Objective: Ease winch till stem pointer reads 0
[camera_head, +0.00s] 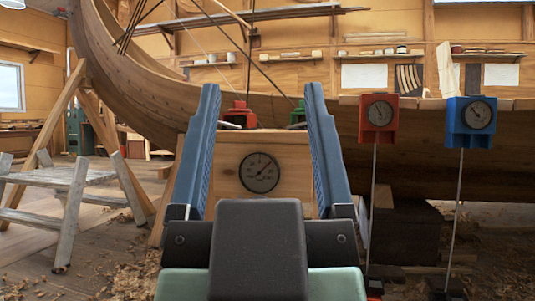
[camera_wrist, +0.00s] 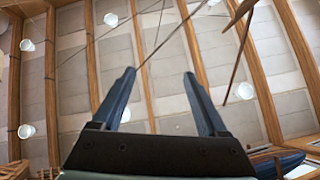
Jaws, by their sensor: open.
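My gripper (camera_head: 262,90) is open and empty, with its two blue fingers spread upright in front of the wooden block (camera_head: 226,200). A round dark dial (camera_head: 259,172) is set in the block's face, between the fingers. Its pale needle seems to point up and right; its figures are too small to read. A red fitting (camera_head: 240,116) and a green fitting (camera_head: 298,116) sit on the block behind the fingers, partly hidden. I cannot tell which is the winch or which dial is the stem pointer. In the wrist view my gripper (camera_wrist: 158,75) points at the ceiling, with nothing between the fingers.
A red-cased gauge (camera_head: 379,118) and a blue-cased gauge (camera_head: 471,122) stand on thin rods at right. The planked hull (camera_head: 150,85) spans behind, with dark lines rising above. A grey wooden trestle (camera_head: 75,180) stands left. Shavings litter the floor.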

